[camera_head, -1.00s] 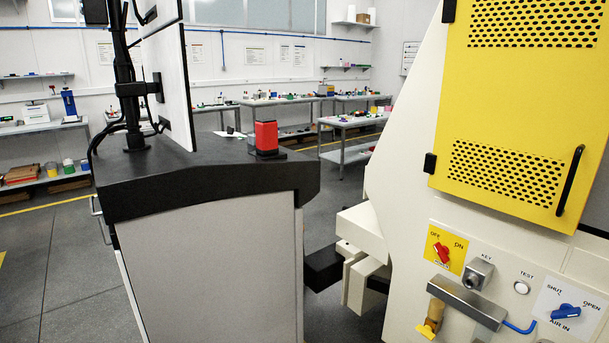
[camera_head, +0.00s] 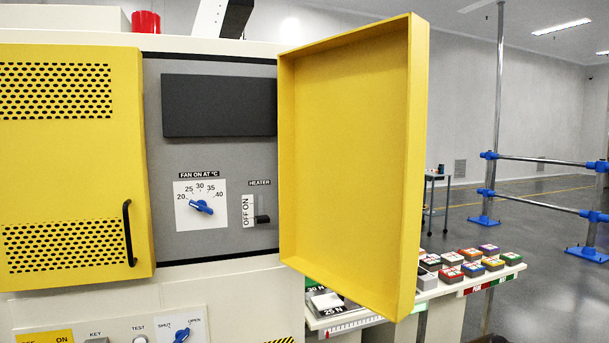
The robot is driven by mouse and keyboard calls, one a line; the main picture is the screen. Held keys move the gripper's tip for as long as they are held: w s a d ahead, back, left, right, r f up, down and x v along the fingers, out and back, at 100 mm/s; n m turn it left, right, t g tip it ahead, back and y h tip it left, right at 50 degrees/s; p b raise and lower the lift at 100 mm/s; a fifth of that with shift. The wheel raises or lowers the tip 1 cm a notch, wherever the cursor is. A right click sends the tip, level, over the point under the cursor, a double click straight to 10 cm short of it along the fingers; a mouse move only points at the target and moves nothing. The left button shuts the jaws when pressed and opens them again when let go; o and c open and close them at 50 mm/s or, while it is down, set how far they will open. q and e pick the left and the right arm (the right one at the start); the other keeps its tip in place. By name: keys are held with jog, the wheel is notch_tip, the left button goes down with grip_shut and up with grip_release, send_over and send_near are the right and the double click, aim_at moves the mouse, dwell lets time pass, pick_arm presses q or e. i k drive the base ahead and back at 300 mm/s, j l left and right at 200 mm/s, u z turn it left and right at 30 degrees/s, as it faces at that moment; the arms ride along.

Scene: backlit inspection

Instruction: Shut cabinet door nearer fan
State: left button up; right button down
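A yellow cabinet door (camera_head: 350,170) on the right stands wide open, its hollow inner side facing me. It is hinged at the right of the grey panel (camera_head: 225,228), which it leaves bare. The panel carries a blue fan temperature dial (camera_head: 201,207), a heater switch (camera_head: 262,219) and a dark blank plate (camera_head: 218,105). A second yellow door (camera_head: 70,165), with perforated patches and a black handle (camera_head: 129,233), is on the left and looks shut. No fan itself is clearly visible. Neither of my grippers is in view.
Below the left door are a key switch, a test button and a blue shut/open valve knob (camera_head: 181,336). A bench with several coloured blocks (camera_head: 472,270) stands behind and right of the open door. Blue-jointed metal rails (camera_head: 540,162) stand farther right; grey floor lies between.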

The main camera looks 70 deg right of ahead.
aim_at(353, 104)
jog(key=l+z, duration=0.1)
jog(key=l, duration=0.25)
jog(key=k+l+z, duration=0.1)
jog(key=l, duration=0.25)
jog(key=k+l+z, duration=0.1)
jog(key=l, duration=0.3)
jog(key=k+l+z, duration=0.1)
jog(key=l, duration=0.3)
jog(key=k+l+z, duration=0.1)
jog(key=k+l, duration=0.15)
jog(key=l, duration=0.2)
jog(key=k+l+z, duration=0.1)
jog(key=l, duration=0.3)
jog(key=k+l+z, duration=0.15)
jog(key=l, duration=0.3)
jog(key=i+j+u, duration=0.1)
jog(key=i+j, duration=0.1)
jog(key=j, duration=0.25)
jog(key=u, duration=0.05)
